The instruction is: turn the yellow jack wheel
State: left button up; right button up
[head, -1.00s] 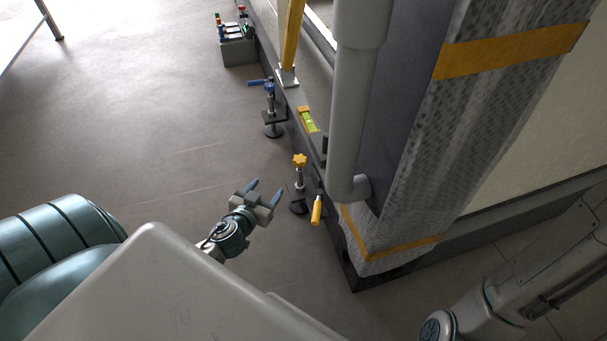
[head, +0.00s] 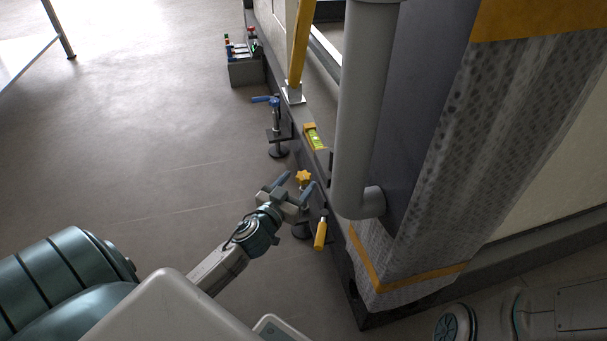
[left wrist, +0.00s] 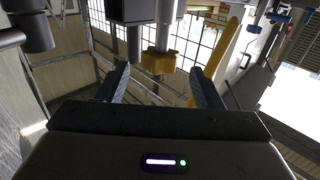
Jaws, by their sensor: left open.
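The yellow jack wheel (head: 303,176) is a small star-shaped knob on top of a jack beside the frame's dark base beam. In the left wrist view the yellow wheel (left wrist: 157,62) shows between the two fingers, a little beyond their tips. My left gripper (head: 295,184) is open, with one finger to each side of the wheel in the head view; I cannot tell whether either finger touches it. The gripper partly hides the jack's post below the wheel. The fingers also show in the left wrist view (left wrist: 159,76). My right gripper is out of view.
A blue-handled jack (head: 276,125), a level (head: 316,138) and a grey box (head: 245,70) are farther back. A grey pipe (head: 362,120) and wrapped post (head: 430,200) stand right.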

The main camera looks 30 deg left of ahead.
aim_at(299, 181)
pick_arm(q)
jog(key=shift+w+a, duration=0.15)
jog(key=shift+w, duration=1.8)
jog(key=c, duration=1)
jog(key=shift+o, duration=0.2)
